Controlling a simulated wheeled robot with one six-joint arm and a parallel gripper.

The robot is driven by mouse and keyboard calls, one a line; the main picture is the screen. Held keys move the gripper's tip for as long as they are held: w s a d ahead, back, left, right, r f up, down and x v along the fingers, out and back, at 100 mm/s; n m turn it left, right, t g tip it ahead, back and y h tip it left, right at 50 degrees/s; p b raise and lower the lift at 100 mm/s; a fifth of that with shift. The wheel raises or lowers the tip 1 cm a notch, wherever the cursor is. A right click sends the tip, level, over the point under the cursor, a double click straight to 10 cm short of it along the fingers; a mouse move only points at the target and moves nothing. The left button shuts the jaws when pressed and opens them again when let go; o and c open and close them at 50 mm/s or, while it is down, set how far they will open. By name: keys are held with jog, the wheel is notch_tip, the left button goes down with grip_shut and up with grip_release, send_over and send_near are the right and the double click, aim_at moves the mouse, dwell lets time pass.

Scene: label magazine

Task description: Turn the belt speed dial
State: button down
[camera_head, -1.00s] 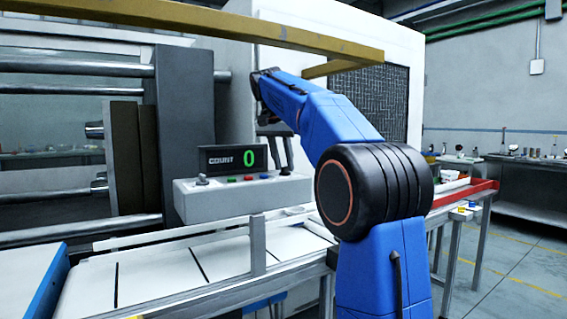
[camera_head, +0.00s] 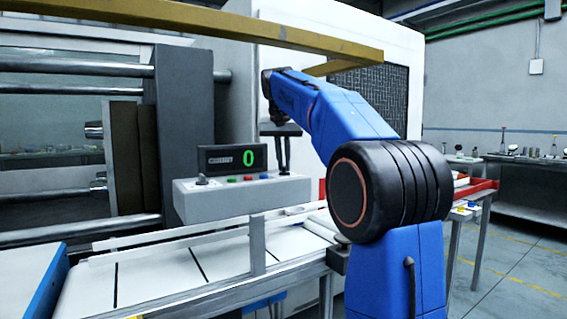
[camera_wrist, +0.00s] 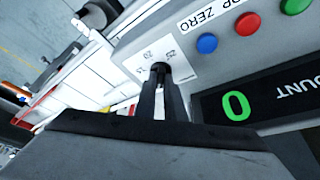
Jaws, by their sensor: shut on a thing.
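The belt speed dial (camera_wrist: 160,68) is a small dark knob on a white plate (camera_wrist: 142,60) with numerals around it, at one end of the grey control box (camera_wrist: 285,60). My gripper (camera_wrist: 160,84) is shut on the dial, with one finger on each side of it. The fingers hide part of the knob, and I cannot read its pointer. In the head view my gripper (camera_head: 283,168) reaches down to the right end of the control box (camera_head: 240,198). The dial is too small and covered to make out there.
The count display (camera_head: 232,157) shows a green 0 behind the box's red button (camera_head: 248,178) and other controls. The white belt (camera_head: 150,275) runs below, with a grey post (camera_head: 257,245) at its edge. A yellow bar (camera_head: 320,42) crosses above my arm.

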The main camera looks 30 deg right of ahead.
jog(key=n, duration=0.1)
jog(key=n+y, duration=0.1)
jog(key=n, duration=0.2)
jog(key=shift+s+d+n+t+y, duration=0.15)
jog(key=shift+d+n+t+y, duration=0.15)
jog(key=shift+y, duration=0.1)
jog(key=shift+n+y, duration=0.7)
jog(key=shift+n, duration=1.1)
jog(key=c, duration=1.8)
grip_release()
jog(key=shift+c, duration=0.2)
jog(key=v, duration=1.7)
jog(key=shift+s, duration=0.25)
